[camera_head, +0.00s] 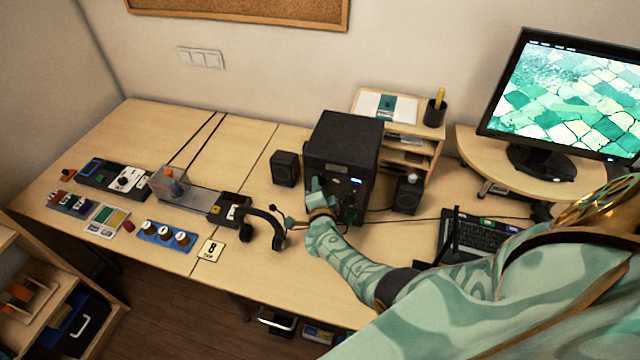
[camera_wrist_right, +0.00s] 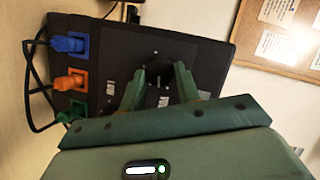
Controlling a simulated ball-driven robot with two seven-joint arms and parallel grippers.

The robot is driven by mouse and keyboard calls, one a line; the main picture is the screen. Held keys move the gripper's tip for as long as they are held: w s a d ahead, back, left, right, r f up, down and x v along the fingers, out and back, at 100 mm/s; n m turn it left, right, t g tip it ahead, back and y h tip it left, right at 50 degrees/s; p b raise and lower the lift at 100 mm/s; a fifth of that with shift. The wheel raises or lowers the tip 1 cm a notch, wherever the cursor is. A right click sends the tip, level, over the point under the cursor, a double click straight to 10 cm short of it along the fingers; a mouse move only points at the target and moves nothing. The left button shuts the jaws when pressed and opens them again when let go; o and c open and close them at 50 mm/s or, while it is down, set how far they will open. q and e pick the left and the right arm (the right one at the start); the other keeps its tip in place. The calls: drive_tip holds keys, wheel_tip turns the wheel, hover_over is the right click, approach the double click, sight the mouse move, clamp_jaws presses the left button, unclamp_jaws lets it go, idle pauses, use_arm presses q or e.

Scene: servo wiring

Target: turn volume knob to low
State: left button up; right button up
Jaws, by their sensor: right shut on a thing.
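The black box (camera_head: 345,135) stands on the desk right of centre, with a small lit display on its front. My right gripper (camera_head: 318,192) is at the lower front of this box, its arm coming in from the lower right. In the right wrist view, the fingers of my right gripper (camera_wrist_right: 160,76) close around a dark knob (camera_wrist_right: 160,82) on the box's black panel (camera_wrist_right: 205,50). The knob is mostly hidden between the fingers, and I cannot read its setting. My left gripper is not in view.
Blue (camera_wrist_right: 68,44), orange (camera_wrist_right: 70,81) and green plugs with black cables sit along the panel's left edge. Headphones (camera_head: 276,238) lie left of my right gripper. Small speakers flank the box. A keyboard (camera_head: 485,235) and monitor are to the right.

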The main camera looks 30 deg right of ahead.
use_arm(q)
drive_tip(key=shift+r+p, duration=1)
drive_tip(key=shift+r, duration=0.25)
use_arm(e)
drive_tip(key=shift+a+n+g, duration=0.15)
drive_tip(key=shift+n+g, duration=0.65)
drive_tip(key=shift+n, duration=0.6)
drive_tip(key=o, duration=1)
drive_tip(key=shift+w, duration=0.1)
drive_tip(key=shift+c, duration=0.2)
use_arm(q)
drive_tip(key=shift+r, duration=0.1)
use_arm(e)
drive_tip(key=shift+r, duration=0.1)
